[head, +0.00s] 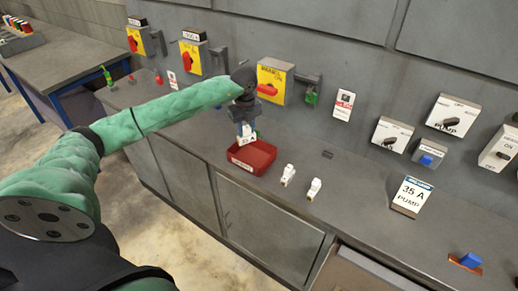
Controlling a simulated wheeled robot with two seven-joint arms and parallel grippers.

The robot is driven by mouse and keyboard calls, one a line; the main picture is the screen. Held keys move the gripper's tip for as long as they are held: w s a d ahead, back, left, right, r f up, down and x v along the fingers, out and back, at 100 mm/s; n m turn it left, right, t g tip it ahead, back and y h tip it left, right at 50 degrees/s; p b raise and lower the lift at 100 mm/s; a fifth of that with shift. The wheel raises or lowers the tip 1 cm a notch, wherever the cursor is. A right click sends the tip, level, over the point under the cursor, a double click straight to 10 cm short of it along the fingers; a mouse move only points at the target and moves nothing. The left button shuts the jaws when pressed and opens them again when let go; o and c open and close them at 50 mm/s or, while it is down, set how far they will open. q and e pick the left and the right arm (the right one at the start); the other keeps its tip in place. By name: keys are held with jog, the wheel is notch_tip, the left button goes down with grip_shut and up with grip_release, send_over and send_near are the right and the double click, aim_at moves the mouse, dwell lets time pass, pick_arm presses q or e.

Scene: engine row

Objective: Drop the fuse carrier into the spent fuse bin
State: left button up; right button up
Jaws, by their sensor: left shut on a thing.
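The fuse carrier (247,131) is a small white piece. My left gripper (246,122) is shut on it and holds it over the back part of a red open bin (250,168), which carries a small white label on its front. The carrier hangs roughly upright; I cannot tell how far its lower end is above the bin's floor. The bin stands on the grey counter near its front edge. My right gripper is not in view.
Two white fuse pieces (288,174) (313,189) stand on the counter right of the bin. A "35 A PUMP" sign (411,196) and a blue piece on an orange base (469,261) are further right. Yellow switch boxes (274,82) line the wall behind.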

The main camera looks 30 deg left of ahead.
aim_at(247, 139)
pick_arm(q)
jog(key=shift+w+f, duration=0.1)
jog(key=shift+w, duration=0.2)
jog(key=shift+s+f, duration=0.25)
jog(key=shift+s, duration=0.15)
jog(key=f, duration=0.2)
jog(key=f+b, duration=0.1)
jog(key=f, duration=0.1)
jog(key=shift+w, duration=0.3)
jog(key=shift+s+f, duration=0.15)
jog(key=shift+f, duration=0.3)
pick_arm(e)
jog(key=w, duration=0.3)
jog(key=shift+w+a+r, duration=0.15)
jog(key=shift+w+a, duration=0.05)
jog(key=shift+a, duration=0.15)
pick_arm(q)
jog(key=o, duration=1.1)
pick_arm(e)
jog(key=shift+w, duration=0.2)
